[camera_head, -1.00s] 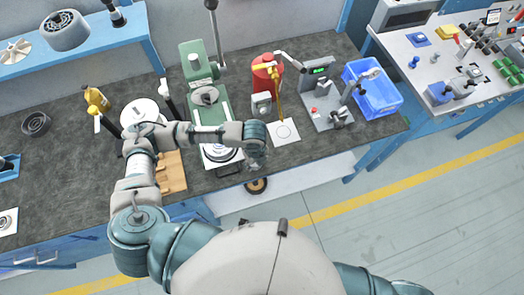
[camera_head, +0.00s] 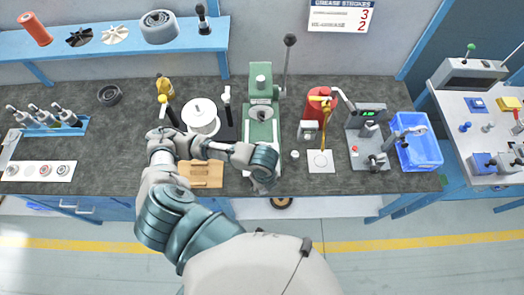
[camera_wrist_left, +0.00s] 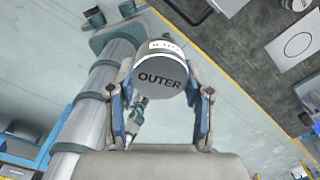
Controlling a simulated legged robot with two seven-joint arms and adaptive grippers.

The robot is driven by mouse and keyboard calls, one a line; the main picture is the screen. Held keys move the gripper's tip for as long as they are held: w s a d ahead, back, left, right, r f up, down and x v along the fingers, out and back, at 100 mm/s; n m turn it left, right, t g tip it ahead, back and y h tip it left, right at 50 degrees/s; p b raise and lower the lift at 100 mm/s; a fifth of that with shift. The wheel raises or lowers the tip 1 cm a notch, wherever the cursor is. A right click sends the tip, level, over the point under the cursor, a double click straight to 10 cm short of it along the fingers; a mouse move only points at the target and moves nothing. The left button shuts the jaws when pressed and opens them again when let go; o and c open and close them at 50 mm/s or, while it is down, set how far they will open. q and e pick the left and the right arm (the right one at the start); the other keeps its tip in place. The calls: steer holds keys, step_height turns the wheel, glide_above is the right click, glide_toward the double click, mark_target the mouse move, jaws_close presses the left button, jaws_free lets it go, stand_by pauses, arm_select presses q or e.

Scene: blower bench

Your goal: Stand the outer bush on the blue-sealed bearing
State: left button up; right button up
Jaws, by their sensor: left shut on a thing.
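My left gripper (camera_head: 262,184) is over the front edge of the bench, just in front of the green press (camera_head: 262,130). In the left wrist view its two fingers (camera_wrist_left: 160,90) are shut on the outer bush (camera_wrist_left: 158,78), a grey cylinder with a white label band and "OUTER" on its end face. In the head view the bush is not clearly distinguishable at the gripper. Several ring-shaped bearings lie in a row on a white card (camera_head: 55,178) at the far left of the bench. Their seal colours are too small to tell apart, so I cannot pick out the blue one. My right gripper is not in view.
A tool rack (camera_head: 50,130) is behind the card. A dark ring (camera_head: 109,95) lies at the back.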

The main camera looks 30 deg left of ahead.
arm_select(q)
steer(key=w+a, duration=0.3)
steer(key=w, duration=0.1)
steer(key=w+a+f, duration=0.1)
steer(key=w+a, duration=0.1)
steer(key=w, duration=0.2)
steer(key=w+a, duration=0.3)
steer(key=w, duration=0.2)
steer(key=shift+a+f+p, duration=0.15)
steer(key=shift+a+p, duration=0.2)
steer(key=shift+p, duration=0.05)
steer(key=shift+w+a+f, duration=0.1)
steer(key=shift+f, duration=1.7)
steer(key=shift+f, duration=0.2)
steer(key=shift+f, duration=0.15)
steer(key=o, duration=1.3)
steer(key=shift+o, duration=0.2)
